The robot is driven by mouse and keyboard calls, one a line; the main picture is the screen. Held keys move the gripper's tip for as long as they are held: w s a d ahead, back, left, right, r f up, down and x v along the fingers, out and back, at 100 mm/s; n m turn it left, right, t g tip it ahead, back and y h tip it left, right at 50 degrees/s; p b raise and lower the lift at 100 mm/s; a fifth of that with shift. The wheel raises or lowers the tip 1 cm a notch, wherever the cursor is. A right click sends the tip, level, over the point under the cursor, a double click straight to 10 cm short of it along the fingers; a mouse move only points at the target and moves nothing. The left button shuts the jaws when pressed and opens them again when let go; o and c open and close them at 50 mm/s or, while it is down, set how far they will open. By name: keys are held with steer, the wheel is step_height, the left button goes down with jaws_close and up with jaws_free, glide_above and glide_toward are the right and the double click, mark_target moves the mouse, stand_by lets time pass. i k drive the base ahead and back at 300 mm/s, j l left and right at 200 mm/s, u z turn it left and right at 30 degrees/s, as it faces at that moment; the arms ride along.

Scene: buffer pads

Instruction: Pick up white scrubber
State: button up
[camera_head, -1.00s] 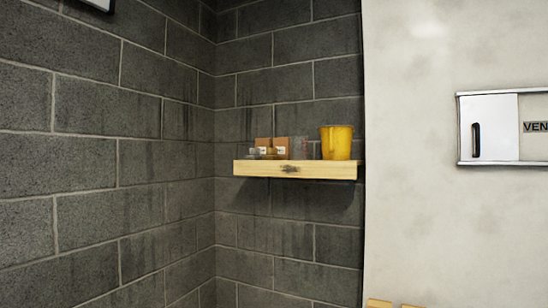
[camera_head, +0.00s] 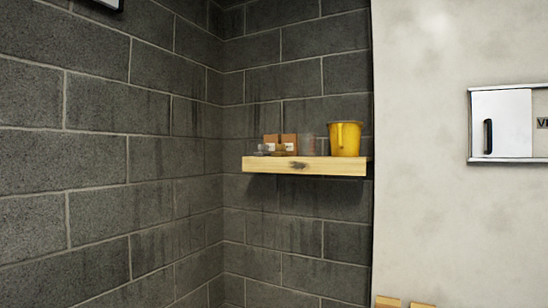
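No white scrubber can be made out in the head view. A wooden wall shelf (camera_head: 305,166) in the corner holds several small items. Two brown boxes with white labels (camera_head: 281,143) stand on its left part, with small dark items in front of them that are too small to name. A greyish see-through cup (camera_head: 308,146) stands beside the boxes. A yellow bucket (camera_head: 345,139) stands upright at the shelf's right end. My gripper is not in view.
Dark grey block walls (camera_head: 110,160) meet in a corner left of the shelf. A pale wall (camera_head: 450,230) on the right bears a white cabinet or panel with a dark handle (camera_head: 502,124). Two light wooden pieces (camera_head: 390,302) show at the bottom edge. The floor is out of view.

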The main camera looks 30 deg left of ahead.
mark_target(263, 150)
steer(key=i+j+u, duration=0.25)
steer(key=i+j, duration=0.35)
steer(key=i+j+u, duration=0.25)
steer(key=i+j, duration=0.3)
steer(key=i, duration=0.1)
